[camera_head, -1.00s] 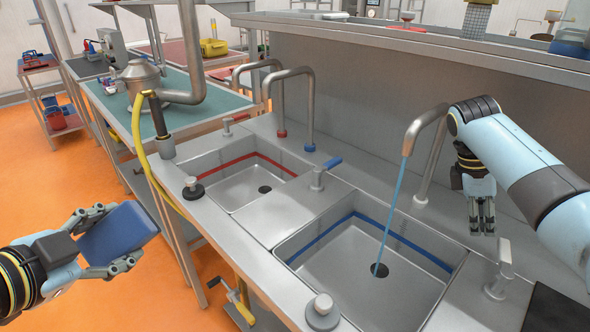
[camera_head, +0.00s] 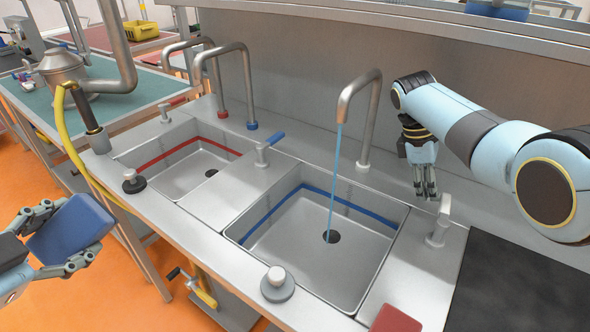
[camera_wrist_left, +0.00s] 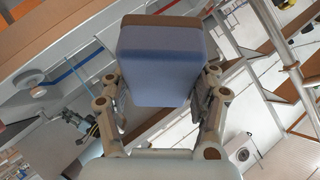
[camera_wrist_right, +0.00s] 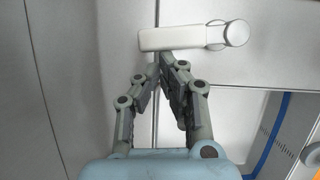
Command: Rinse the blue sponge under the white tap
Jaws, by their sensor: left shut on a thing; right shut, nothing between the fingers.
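The blue sponge (camera_head: 68,230) is in my left gripper (camera_head: 62,238), at the left edge of the head view, clear of the counter's front edge. In the left wrist view the sponge (camera_wrist_left: 160,65) sits between the two fingers. The tap with the white base ring (camera_head: 364,125) stands behind the right basin (camera_head: 290,235), the one with a blue stripe. A stream of water (camera_head: 334,185) runs from it towards the drain. My right gripper (camera_head: 428,192) is shut and empty, above the counter behind the lever handle (camera_head: 440,220). The handle also shows in the right wrist view (camera_wrist_right: 185,38).
Two more taps with red (camera_head: 222,114) and blue (camera_head: 252,126) bases stand behind the left basin (camera_head: 180,172), which has a red stripe. A knob (camera_head: 277,283) is on the front rim. A dark mat (camera_head: 525,285) and a red item (camera_head: 395,320) are at the right.

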